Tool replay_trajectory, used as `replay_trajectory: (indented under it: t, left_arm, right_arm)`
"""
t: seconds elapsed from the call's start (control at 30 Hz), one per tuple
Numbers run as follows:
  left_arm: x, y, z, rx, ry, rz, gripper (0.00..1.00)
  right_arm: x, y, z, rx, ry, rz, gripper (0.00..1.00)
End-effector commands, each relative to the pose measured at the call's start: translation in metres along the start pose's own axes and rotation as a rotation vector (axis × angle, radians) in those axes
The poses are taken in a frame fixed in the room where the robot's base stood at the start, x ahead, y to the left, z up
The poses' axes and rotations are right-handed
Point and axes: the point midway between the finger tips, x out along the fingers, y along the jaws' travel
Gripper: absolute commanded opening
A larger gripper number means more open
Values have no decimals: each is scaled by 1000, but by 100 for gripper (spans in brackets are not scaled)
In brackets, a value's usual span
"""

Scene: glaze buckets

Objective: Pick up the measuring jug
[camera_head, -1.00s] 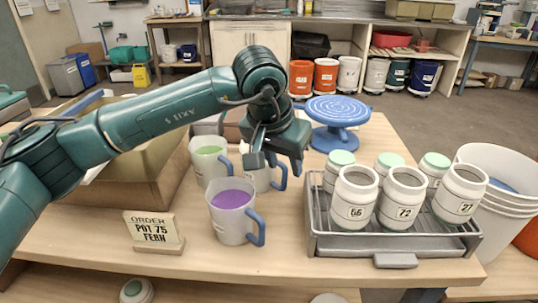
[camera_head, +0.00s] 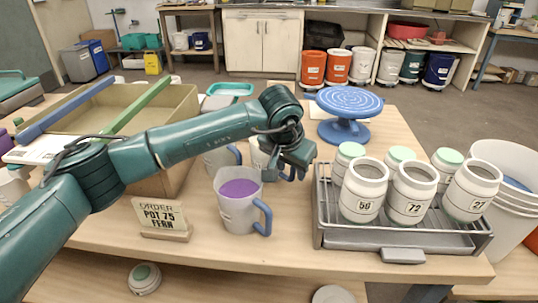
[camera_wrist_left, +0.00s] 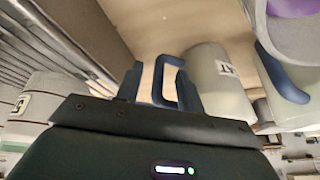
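Several grey measuring jugs with blue handles stand on the wooden table. The front jug (camera_head: 239,205) holds purple glaze and has its handle to the right. Another jug (camera_head: 220,160) stands behind it to the left. A third jug (camera_head: 258,157) is partly hidden behind my left gripper (camera_head: 289,172). In the left wrist view this third jug (camera_wrist_left: 222,95) shows a label, and its blue handle (camera_wrist_left: 158,80) lies between the open fingers of my left gripper (camera_wrist_left: 163,85). I cannot tell whether a finger touches the handle. My right gripper is not in view.
A rack tray (camera_head: 335,235) with several lidded and open jars stands to the right, close to my left gripper. A blue turntable (camera_head: 347,105) is behind. An order sign (camera_head: 162,215) stands front left, a cardboard box (camera_head: 175,120) at left, and white buckets (camera_head: 505,155) at right.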

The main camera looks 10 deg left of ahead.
Motion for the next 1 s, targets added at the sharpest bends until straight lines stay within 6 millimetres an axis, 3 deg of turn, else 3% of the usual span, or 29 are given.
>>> replay_trajectory:
  t: [0.13, 0.4, 0.83, 1.0]
  left_arm:
    - [16, 1, 0, 0, 0, 2, 38]
    - [18, 1, 0, 1, 1, 1, 37]
    - [18, 1, 0, 1, 1, 1, 2]
    - [17, 1, 0, 1, 1, 1, 0]
  right_arm:
    - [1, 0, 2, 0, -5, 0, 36]
    - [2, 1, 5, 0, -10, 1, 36]
    - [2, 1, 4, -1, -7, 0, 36]
    - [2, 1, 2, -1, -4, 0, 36]
